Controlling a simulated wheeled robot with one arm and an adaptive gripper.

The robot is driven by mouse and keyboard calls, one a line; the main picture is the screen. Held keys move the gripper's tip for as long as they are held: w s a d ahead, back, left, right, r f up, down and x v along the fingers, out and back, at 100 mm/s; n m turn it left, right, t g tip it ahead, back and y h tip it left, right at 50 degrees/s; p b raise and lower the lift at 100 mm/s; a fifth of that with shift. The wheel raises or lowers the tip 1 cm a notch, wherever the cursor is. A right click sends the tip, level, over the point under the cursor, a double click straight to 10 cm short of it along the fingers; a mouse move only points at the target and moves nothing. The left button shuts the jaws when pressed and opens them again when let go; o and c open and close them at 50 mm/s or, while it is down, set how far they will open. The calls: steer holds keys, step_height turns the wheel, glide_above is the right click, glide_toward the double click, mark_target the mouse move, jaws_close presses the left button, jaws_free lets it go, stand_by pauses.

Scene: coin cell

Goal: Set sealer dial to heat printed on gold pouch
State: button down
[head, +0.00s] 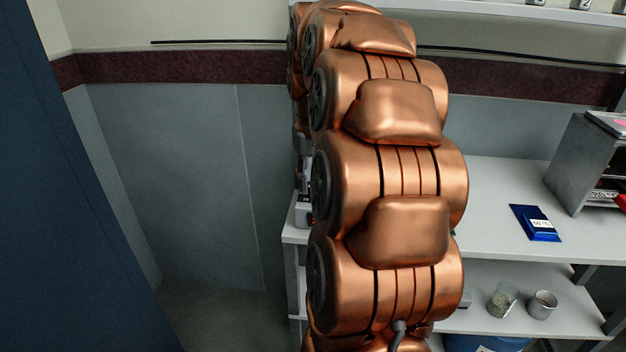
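No gold pouch shows in the head view. A dark blue pouch (528,232) with a white label lies on the white counter at the right; the label seems to end in "0 °C", its first digit unclear. A pale device (304,212) stands at the counter's left end, mostly hidden behind my copper-coloured arm. I cannot tell whether it is the sealer, and no dial shows. My gripper is not in view; my arm fills the middle of the picture.
A grey metal box (577,165) with a label reading about "80 °C" stands on the counter (490,185) at right, cut by the frame. A glass jar (502,300) and a metal cup (542,305) sit on the lower shelf. Floor left of the counter is clear.

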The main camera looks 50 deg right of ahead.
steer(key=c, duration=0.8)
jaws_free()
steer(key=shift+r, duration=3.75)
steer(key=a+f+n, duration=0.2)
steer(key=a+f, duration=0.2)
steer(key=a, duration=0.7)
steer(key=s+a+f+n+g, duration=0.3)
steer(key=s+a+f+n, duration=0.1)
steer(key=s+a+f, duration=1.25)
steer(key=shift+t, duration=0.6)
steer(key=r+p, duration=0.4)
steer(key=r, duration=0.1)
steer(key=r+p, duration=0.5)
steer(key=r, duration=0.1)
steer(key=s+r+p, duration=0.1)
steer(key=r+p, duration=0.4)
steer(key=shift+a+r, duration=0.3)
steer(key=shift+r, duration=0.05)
